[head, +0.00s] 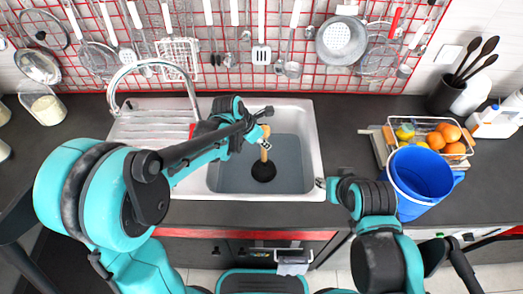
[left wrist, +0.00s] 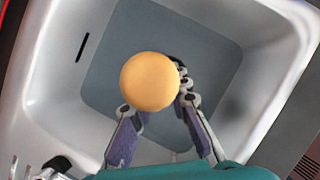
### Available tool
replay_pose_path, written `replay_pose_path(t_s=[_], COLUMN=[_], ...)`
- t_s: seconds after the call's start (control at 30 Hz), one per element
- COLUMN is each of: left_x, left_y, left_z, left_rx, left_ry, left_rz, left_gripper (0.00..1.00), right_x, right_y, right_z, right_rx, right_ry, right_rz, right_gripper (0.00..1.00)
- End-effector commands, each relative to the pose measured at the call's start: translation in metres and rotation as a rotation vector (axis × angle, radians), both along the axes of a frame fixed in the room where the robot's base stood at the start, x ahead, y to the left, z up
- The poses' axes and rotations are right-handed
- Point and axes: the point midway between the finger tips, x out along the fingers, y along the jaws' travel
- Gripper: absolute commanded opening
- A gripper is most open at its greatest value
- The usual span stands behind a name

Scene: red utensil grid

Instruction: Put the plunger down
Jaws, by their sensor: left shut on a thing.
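The plunger (head: 263,172) is upright in the sink, with a black rubber cup at its lower end and a light wooden handle. My left gripper (head: 265,141) is shut on the upper handle, over the basin. In the left wrist view the handle's round tan end (left wrist: 149,81) fills the middle, between the fingers, and hides most of the cup. The grey water or floor of the sink (head: 224,180) lies below; I cannot tell whether the cup touches the bottom. My right gripper (head: 321,183) is at the sink's right rim, away from the plunger; its fingers are too small to judge.
The curved chrome faucet (head: 153,64) arches over the drainboard at the left. A blue bucket (head: 424,172) and a fruit basket (head: 432,133) stand on the dark counter at the right. Utensils hang on the red grid behind. The basin around the plunger is clear.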

Motion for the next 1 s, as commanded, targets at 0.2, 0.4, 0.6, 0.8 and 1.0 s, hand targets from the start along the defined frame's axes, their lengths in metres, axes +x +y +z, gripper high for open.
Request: replay_pose_path(t_s=[0.2, 0.4, 0.6, 0.8, 1.0], left_x=[0.000, 0.000, 0.000, 0.000, 0.000], left_y=[0.000, 0.000, 0.000, 0.000, 0.000], left_z=[-0.032, -0.032, -0.034, -0.034, -0.031], left_rx=[0.000, 0.000, 0.000, 0.000, 0.000], left_ry=[0.000, 0.000, 0.000, 0.000, 0.000], left_rz=[0.000, 0.000, 0.000, 0.000, 0.000], left_gripper=[0.00, 0.00, 0.28, 0.38, 0.38], right_x=[0.000, 0.000, 0.000, 0.000, 0.000], right_y=[0.000, 0.000, 0.000, 0.000, 0.000], right_z=[-0.013, -0.011, -0.014, -0.013, -0.010], right_rx=[0.000, 0.000, 0.000, 0.000, 0.000], right_ry=[0.000, 0.000, 0.000, 0.000, 0.000], right_rz=[0.000, 0.000, 0.000, 0.000, 0.000], right_gripper=[0.40, 0.40, 0.40, 0.40, 0.40])
